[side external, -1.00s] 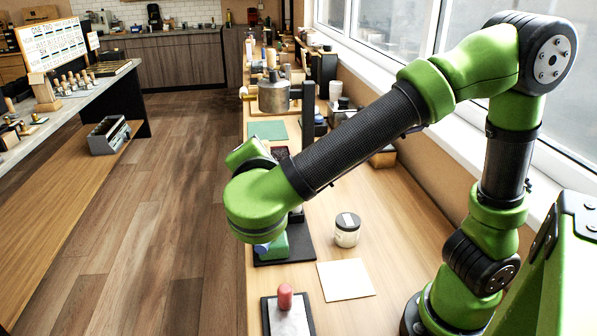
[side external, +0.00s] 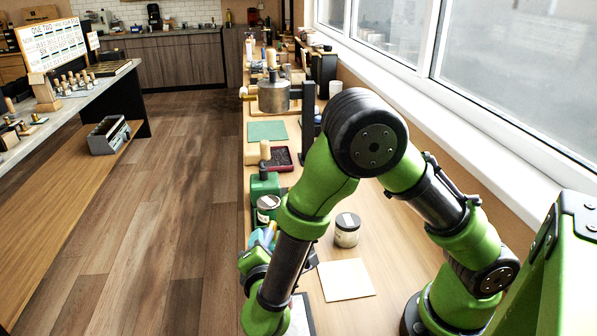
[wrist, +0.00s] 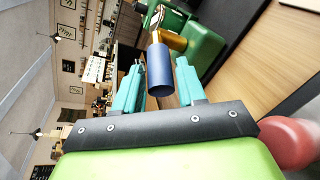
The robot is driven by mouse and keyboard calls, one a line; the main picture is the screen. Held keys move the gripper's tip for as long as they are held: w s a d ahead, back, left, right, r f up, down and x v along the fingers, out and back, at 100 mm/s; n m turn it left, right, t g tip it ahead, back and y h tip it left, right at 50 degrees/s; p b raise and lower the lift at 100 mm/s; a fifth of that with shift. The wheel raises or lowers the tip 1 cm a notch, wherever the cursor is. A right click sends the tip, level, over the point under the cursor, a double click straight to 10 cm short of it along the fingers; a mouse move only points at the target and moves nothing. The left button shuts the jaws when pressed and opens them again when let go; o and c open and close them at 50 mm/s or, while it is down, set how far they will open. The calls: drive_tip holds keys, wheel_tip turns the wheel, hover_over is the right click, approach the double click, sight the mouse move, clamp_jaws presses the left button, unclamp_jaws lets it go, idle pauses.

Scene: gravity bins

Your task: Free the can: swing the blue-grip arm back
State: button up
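The blue grip (wrist: 160,70) is a short blue cylinder on a brass-coloured arm (wrist: 171,40), which joins a green body (wrist: 203,48) in the wrist view. My gripper (wrist: 159,74) is open. Its two teal fingers stand either side of the blue grip, with narrow gaps showing; I cannot tell how deep the grip sits between them. In the side view, a dark green can with a pale lid (side external: 268,203) stands by the green fixture (side external: 264,184). My gripper, a teal patch, is just in front of it, and my arm hides the blue grip there.
A red knob (wrist: 288,141) is close to my gripper in the wrist view. A metal pot (side external: 273,97) and green mat (side external: 267,131) are farther back.

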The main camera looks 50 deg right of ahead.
drive_tip(key=shift+x, duration=1.9)
clamp_jaws()
